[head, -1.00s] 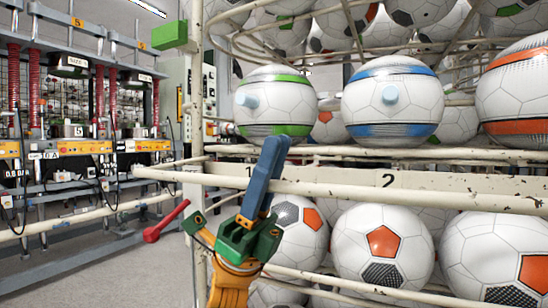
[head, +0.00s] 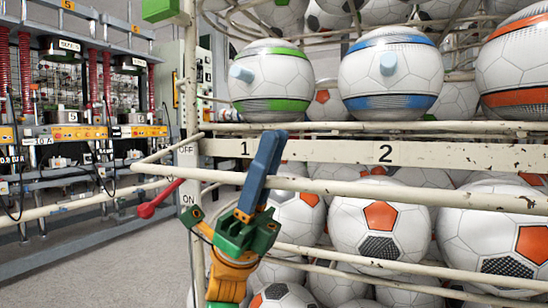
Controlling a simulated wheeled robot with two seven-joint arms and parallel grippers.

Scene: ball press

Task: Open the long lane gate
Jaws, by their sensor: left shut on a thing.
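My left gripper (head: 266,150), with blue fingers, a green body and an orange wrist, stands upright in front of the ball rack. Its fingers are shut on the long cream rail (head: 400,191), which looks like the lane gate. The rail runs across the rack front, below and in front of the strip marked 1 and 2 (head: 450,154). The fingers hide a short part of the rail, so the exact grip is hard to see. My right gripper is not in view.
A green-banded ball (head: 275,82), a blue-banded ball (head: 391,84) and an orange-banded ball (head: 520,68) sit above the strip. Several balls fill the rack below. A red-ended lever (head: 158,202) juts left beside OFF and ON labels. Floor is clear at lower left.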

